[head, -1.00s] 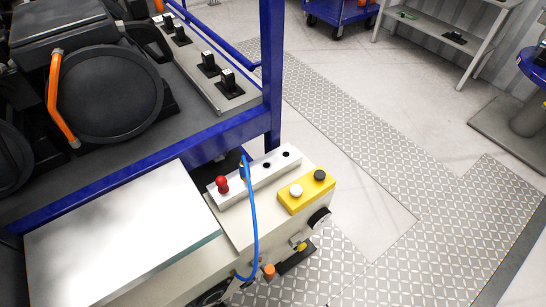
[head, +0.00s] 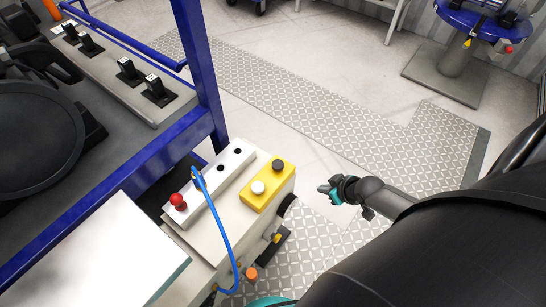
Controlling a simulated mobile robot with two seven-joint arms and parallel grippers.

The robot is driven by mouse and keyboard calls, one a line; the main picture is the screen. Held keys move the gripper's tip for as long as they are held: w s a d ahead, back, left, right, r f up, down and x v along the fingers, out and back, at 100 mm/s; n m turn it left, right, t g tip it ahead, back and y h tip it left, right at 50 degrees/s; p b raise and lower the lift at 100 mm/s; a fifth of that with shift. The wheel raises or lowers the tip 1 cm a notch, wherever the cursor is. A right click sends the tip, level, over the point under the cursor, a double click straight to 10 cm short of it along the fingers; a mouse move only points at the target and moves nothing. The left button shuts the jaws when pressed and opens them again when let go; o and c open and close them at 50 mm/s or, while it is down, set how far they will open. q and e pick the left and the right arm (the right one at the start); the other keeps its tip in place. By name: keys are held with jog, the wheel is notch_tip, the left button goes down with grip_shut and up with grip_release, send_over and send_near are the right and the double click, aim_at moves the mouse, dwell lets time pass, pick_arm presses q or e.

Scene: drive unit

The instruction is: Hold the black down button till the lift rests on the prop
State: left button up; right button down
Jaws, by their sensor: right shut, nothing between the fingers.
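The black button (head: 277,165) sits at the far end of a yellow control box (head: 266,203), with a white button (head: 258,187) nearer me on the same box. Nothing touches the black button. My right gripper (head: 324,190) is shut and empty, out to the right of the box and apart from it. Its arm comes in from the lower right. My left gripper is out of view. I cannot make out the lift or the prop for certain.
Left of the yellow box is a white strip (head: 215,183) with a red knob (head: 178,201) and a blue cable (head: 222,228). A blue frame post (head: 200,70) rises behind. Patterned metal plates (head: 300,95) cover the floor; the space right of the box is free.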

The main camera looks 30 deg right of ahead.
jog(key=w+a+r+n+y, duration=0.1)
jog(key=w+r, duration=0.1)
jog(key=r, duration=0.2)
jog(key=w+a+r+n+t+y+b, duration=0.1)
jog(key=w+a+r, duration=0.1)
jog(key=r, duration=0.2)
jog(key=w+a+r+y+b, duration=0.1)
jog(key=w+a+r, duration=0.1)
jog(key=r, duration=0.3)
jog(key=shift+w+n, duration=0.4)
jog(key=shift+w, duration=0.1)
jog(key=shift+a+f, duration=0.1)
